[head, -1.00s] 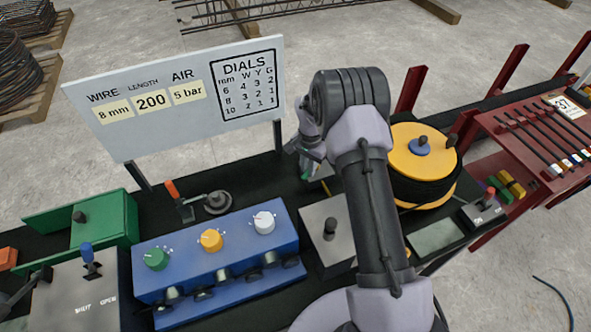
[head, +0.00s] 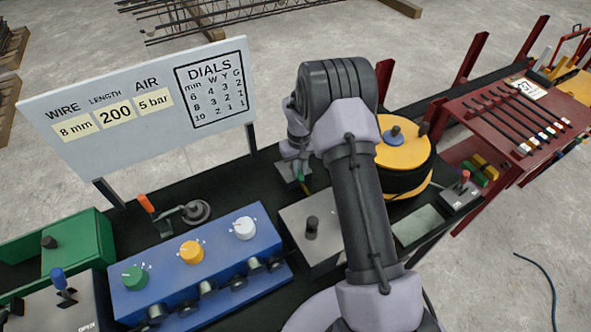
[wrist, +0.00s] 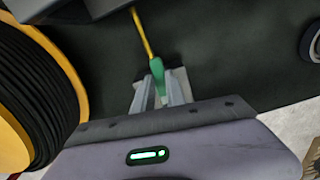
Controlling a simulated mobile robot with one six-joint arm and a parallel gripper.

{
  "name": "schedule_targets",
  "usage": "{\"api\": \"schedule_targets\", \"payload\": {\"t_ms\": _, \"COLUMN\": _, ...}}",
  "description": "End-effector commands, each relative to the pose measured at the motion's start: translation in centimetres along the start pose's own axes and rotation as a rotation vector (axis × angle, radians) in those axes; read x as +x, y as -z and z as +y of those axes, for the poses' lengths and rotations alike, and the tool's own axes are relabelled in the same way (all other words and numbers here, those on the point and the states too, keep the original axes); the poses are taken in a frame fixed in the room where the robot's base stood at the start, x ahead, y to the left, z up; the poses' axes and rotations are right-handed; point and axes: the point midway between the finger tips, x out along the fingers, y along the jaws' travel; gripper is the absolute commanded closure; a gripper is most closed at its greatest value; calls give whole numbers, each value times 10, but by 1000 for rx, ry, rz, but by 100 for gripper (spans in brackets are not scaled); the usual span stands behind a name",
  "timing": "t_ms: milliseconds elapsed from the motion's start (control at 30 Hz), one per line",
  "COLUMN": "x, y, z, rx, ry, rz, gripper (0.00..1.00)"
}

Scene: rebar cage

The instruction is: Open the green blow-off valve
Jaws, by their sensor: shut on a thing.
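The green blow-off valve handle (wrist: 157,70) shows in the wrist view as a slim green piece with a yellow line (wrist: 141,33) running from its far end. My gripper (wrist: 158,86) is shut on the green handle, with one finger on each side. In the head view my gripper (head: 298,168) is down at the bench behind my forearm, and only a bit of the green handle (head: 301,178) shows. The valve's lower part is hidden.
A yellow reel of black cable (head: 405,165) stands close to the right of my gripper. A grey box with a black knob (head: 311,236) is in front. A blue dial box (head: 198,262) and an orange-handled lever (head: 150,208) lie left. A white sign (head: 140,105) stands behind them.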

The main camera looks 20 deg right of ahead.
Motion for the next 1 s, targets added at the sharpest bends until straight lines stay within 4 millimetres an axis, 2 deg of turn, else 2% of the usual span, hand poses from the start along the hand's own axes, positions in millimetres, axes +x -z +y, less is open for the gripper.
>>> {"api": "schedule_targets", "payload": {"t_ms": 333, "x": -1, "y": 2, "z": 7, "rx": -122, "ry": -1, "rz": 4, "gripper": 100}}
{"api": "schedule_targets", "payload": {"t_ms": 867, "x": -1, "y": 2, "z": 8, "rx": -144, "ry": -2, "rz": 4, "gripper": 100}}
{"api": "schedule_targets", "payload": {"t_ms": 900, "x": -1, "y": 2, "z": 8, "rx": -144, "ry": -2, "rz": 4, "gripper": 80}}
{"api": "schedule_targets", "payload": {"t_ms": 1000, "x": -1, "y": 2, "z": 8, "rx": -143, "ry": -2, "rz": 4, "gripper": 62}}
